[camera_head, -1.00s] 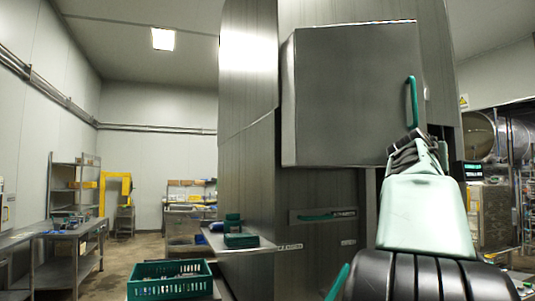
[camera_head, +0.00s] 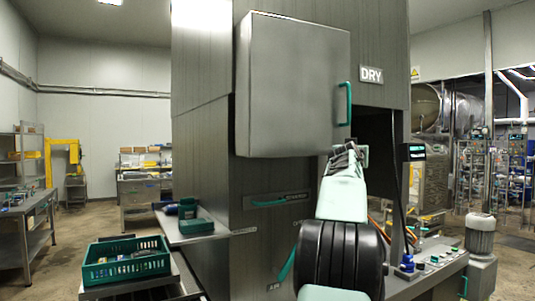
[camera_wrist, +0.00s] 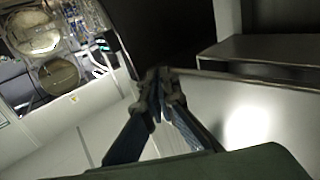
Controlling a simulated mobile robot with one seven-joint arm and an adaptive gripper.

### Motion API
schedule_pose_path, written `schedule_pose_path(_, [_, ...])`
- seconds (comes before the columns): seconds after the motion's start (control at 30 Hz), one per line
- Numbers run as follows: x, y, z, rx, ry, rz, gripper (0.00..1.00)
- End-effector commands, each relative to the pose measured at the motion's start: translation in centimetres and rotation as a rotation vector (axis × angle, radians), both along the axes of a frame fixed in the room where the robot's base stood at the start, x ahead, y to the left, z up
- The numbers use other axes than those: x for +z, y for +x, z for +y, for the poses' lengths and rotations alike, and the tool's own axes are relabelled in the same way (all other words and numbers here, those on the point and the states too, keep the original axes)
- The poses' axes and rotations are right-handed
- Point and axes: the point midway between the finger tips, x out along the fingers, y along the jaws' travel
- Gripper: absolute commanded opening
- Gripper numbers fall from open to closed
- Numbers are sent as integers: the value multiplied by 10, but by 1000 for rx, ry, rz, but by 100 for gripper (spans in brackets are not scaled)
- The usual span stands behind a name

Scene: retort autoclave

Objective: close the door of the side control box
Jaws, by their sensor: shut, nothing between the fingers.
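The side control box (camera_head: 242,90) is a grey metal box high on the tall steel machine. Its door (camera_head: 292,88) is a flat grey panel with a green vertical handle (camera_head: 344,104) near its right edge. The door's right edge lies near the machine face; I cannot tell whether it is fully flush. My gripper (camera_head: 345,149) is at the door's lower right corner, below the handle, and appears shut and empty. In the wrist view its fingertips (camera_wrist: 160,85) meet beside the edge of a smooth grey panel. Contact with the door cannot be told.
A control console (camera_head: 435,262) stands lower right. A green crate (camera_head: 127,262) and a side shelf with a green bin (camera_head: 196,226) are lower left.

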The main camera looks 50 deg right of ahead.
Motion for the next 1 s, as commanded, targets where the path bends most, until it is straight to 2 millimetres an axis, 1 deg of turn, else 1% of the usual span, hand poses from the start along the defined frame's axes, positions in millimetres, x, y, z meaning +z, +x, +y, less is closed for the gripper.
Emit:
schedule_pose_path(0.03, [2,7,-3,1,0,2,0])
schedule_pose_path(0.2, [2,23,-11,1,0,2,0])
schedule_pose_path(0.4, [1,35,-15,2,-2,2,0])
schedule_pose_path(1.0, [0,38,-16,2,-2,3,0])
